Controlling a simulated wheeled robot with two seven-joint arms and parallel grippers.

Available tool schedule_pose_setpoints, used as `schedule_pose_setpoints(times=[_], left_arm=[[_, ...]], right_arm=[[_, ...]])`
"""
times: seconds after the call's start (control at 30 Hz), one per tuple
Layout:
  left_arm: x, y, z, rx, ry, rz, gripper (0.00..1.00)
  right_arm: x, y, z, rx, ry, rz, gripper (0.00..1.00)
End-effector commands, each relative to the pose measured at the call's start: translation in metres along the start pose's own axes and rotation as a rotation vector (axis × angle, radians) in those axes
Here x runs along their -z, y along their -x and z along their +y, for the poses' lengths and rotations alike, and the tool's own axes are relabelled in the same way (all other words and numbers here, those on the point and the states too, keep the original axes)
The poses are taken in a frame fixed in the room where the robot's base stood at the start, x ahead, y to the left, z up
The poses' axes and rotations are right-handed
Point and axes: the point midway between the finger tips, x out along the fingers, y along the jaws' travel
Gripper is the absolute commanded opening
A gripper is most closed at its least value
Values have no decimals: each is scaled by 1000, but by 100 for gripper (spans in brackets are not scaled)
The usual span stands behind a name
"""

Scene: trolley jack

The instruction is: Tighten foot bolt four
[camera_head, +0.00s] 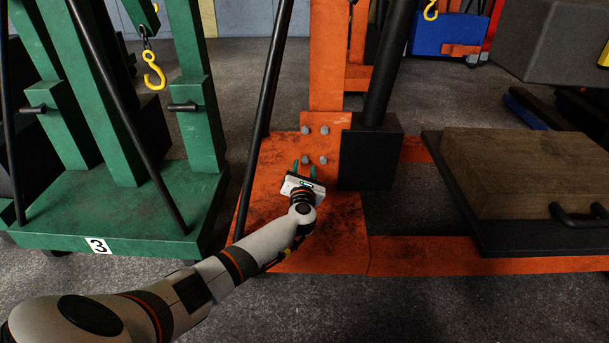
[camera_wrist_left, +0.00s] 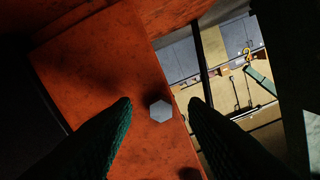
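Several grey hex bolts sit on the upright orange plate (camera_head: 334,118) at the foot of the orange post: upper left (camera_head: 306,130), upper right (camera_head: 324,130), lower left (camera_head: 306,160) and lower right (camera_head: 322,160). No number marks bolt four. My left gripper (camera_head: 304,169) is just in front of the lower bolts, its green fingers pointing at the plate. In the left wrist view one hex bolt head (camera_wrist_left: 161,111) shows between the open fingertips (camera_wrist_left: 160,103), with a gap on each side. Which bolt this is, I cannot tell. My right gripper is out of view.
The orange base (camera_head: 300,245) spreads below my left arm. A black block (camera_head: 371,155) with a black cylinder stands right of the plate. A green jack base (camera_head: 140,215) marked 3 stands at left. A dark rod runs left of the post. A wooden board (camera_head: 525,170) lies right.

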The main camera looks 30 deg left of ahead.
Motion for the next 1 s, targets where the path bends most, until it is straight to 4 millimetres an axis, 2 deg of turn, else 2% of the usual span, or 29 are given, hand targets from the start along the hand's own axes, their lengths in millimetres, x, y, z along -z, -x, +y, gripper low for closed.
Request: schedule_pose_setpoints(times=[0.03,0.17,0.47,0.7,1.0], left_arm=[[-2,-6,0,2,-1,2,40],[0,-14,0,2,-1,1,40],[1,-15,-1,0,-1,0,40],[1,-15,-1,1,-1,1,1],[2,-14,-1,0,-26,-2,0]], right_arm=[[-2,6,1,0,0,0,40],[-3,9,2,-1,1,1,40],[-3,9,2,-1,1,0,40],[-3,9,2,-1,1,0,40],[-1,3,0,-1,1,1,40]])
